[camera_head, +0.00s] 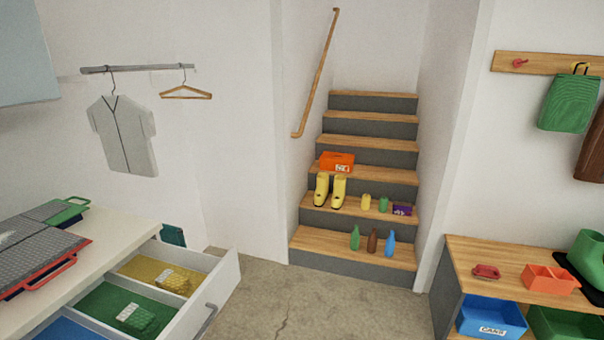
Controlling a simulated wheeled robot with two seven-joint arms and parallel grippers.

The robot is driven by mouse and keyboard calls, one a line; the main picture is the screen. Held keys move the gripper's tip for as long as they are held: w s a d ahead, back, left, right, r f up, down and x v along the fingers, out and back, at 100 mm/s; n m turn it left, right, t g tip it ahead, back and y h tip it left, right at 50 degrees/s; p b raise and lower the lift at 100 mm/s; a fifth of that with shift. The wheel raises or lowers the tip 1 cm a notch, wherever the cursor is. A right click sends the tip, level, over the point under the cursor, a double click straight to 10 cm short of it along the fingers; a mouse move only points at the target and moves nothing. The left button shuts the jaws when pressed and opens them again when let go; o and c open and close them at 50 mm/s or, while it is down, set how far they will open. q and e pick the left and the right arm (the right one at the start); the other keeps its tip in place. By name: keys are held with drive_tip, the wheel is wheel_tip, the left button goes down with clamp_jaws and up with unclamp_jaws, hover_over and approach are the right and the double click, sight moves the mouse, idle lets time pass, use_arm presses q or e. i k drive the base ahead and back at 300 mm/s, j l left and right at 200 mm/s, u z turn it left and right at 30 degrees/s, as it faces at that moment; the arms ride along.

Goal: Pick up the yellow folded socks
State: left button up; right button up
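A small yellow item (366,201), which may be the yellow folded socks, stands on a lower stair tread, right of a pair of yellow boots (330,190) and beside a similar small green item (383,205). It is too small to make out any folds. Neither of my grippers is in view.
The open drawer (226,280) juts out from the white counter (115,232). A wooden bench (480,256) stands at right. The concrete floor (300,305) between is clear.

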sight(169, 281)
drive_tip(key=u, duration=1.3)
